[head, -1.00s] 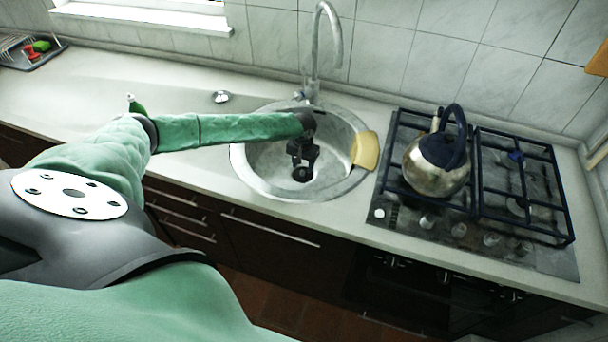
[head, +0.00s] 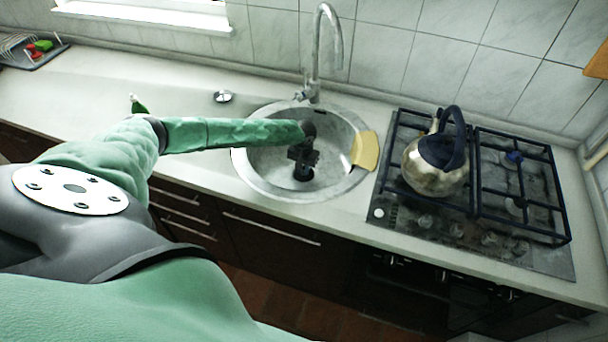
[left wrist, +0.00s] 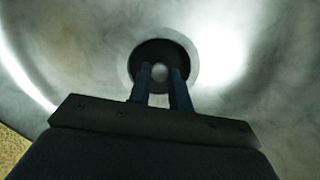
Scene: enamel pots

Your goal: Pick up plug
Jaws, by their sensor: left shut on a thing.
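The plug is a dark round disc with a pale knob in its middle, at the bottom of the round steel sink (head: 262,185). In the left wrist view the plug (left wrist: 161,50) lies at the tips of my left gripper (left wrist: 160,76), whose two fingers are shut on its knob. In the head view my left gripper (head: 303,172) points down into the bowl, and it and the arm hide most of the plug. I cannot tell whether the plug is lifted off the sink bottom. My right gripper is not in view.
A yellow sponge or cloth (head: 366,151) lies on the sink's right rim. The faucet (head: 315,60) rises behind the sink. A kettle (head: 433,165) stands on the gas hob to the right. A metal cap (head: 223,97) sits on the counter behind left.

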